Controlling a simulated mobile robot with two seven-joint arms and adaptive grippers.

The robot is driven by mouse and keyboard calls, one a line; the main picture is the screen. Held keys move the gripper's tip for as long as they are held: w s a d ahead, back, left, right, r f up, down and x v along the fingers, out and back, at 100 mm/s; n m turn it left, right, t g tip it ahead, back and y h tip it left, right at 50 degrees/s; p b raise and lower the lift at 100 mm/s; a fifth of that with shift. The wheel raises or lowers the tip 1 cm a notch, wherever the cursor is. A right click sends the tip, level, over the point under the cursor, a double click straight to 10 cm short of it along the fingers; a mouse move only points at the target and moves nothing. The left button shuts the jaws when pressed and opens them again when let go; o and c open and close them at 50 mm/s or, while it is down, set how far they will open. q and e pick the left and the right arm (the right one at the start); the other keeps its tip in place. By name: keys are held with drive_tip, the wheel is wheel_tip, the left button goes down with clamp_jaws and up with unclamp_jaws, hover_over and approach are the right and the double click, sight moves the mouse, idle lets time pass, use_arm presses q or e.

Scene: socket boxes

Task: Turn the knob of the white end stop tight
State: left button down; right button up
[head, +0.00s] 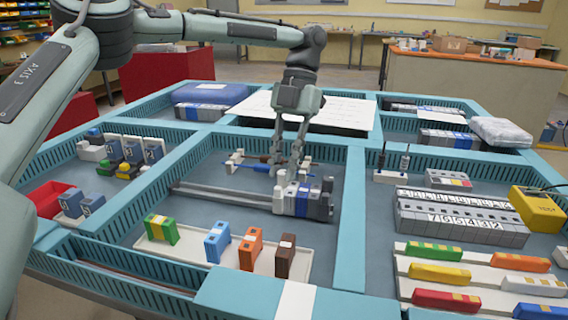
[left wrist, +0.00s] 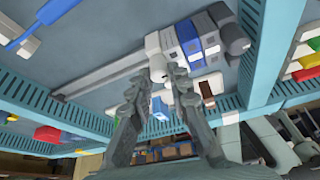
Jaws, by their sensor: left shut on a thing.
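The white end stop (head: 281,180) sits on the metal rail (head: 215,193), at the left end of a row of grey, white and blue blocks (head: 305,197). It also shows in the left wrist view (left wrist: 154,47), beside the blocks (left wrist: 197,42). My left gripper (head: 286,168) comes down from above onto the end stop. In the left wrist view its fingertips (left wrist: 167,75) are close together around a small white part at the end stop. The knob itself is mostly hidden between the fingers. My right gripper is in neither view.
A blue-handled screwdriver (head: 252,165) lies on a stand behind the rail. A pale tray (head: 185,247) with coloured blocks lies in front. Blue-green slotted walls (head: 350,215) divide the table into compartments. The floor left of the rail is clear.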

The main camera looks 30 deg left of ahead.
sight(284, 170)
use_arm(q)
drive_tip(key=c, duration=1.4)
unclamp_jaws()
wheel_tip(284, 170, up, 10)
